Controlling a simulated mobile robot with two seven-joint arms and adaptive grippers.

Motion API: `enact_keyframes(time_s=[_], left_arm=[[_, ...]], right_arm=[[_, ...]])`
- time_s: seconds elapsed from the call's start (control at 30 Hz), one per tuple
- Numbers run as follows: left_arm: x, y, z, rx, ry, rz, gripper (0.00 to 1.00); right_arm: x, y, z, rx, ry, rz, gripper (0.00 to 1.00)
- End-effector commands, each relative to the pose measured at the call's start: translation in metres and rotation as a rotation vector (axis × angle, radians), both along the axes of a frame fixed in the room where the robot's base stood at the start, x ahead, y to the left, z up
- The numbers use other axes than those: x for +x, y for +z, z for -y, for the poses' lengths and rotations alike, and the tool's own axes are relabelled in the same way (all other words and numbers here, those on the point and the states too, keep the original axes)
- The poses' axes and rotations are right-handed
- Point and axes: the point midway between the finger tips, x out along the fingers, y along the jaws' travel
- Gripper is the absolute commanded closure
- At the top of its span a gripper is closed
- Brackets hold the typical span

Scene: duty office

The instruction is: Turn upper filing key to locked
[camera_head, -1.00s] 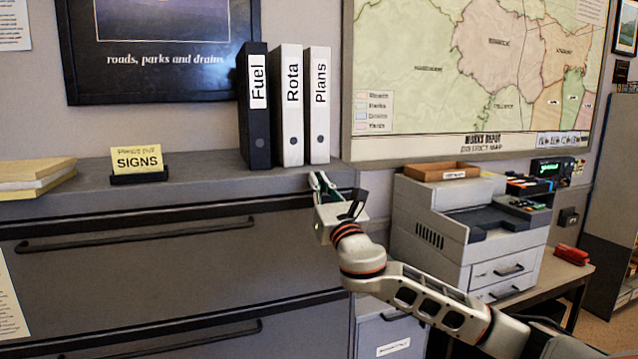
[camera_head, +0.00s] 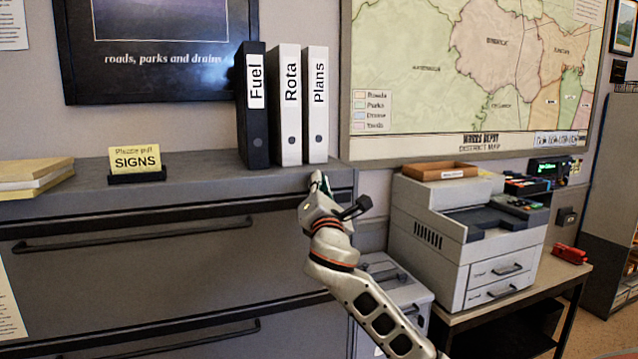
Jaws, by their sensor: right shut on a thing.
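The grey filing cabinet (camera_head: 130,260) fills the lower left, with an upper drawer handle (camera_head: 130,235) and a lower one. My right gripper (camera_head: 319,182) is at the upper right corner of the cabinet front, just below the top edge. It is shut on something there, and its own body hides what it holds. The filing key and its lock are not visible behind it. My left gripper is not in view.
Three binders (camera_head: 286,105) stand on the cabinet top close behind my gripper. A yellow signs card (camera_head: 135,160) and folders (camera_head: 35,178) are farther left. A printer (camera_head: 465,240) stands on a table at right, with a smaller grey cabinet (camera_head: 405,295) beside it.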

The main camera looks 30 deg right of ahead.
Motion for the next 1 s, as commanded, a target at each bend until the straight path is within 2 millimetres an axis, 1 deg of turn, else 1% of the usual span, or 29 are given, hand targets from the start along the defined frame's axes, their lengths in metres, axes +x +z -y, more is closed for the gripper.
enact_keyframes(time_s=[0.1, 0.6, 0.8, 1.0], left_arm=[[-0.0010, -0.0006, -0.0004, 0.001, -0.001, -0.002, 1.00], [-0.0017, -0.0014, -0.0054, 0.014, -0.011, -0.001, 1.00], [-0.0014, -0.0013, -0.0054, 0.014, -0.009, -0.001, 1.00], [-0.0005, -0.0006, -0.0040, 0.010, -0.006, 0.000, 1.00]], right_arm=[[0.0002, -0.0012, -0.0002, 0.115, 0.001, 0.026, 1.00], [-0.0002, -0.0058, 0.0021, 0.560, 0.001, 0.131, 1.00], [-0.0004, -0.0072, 0.0027, 0.695, 0.000, 0.164, 1.00], [-0.0006, -0.0078, 0.0031, 0.784, -0.001, 0.186, 1.00]])
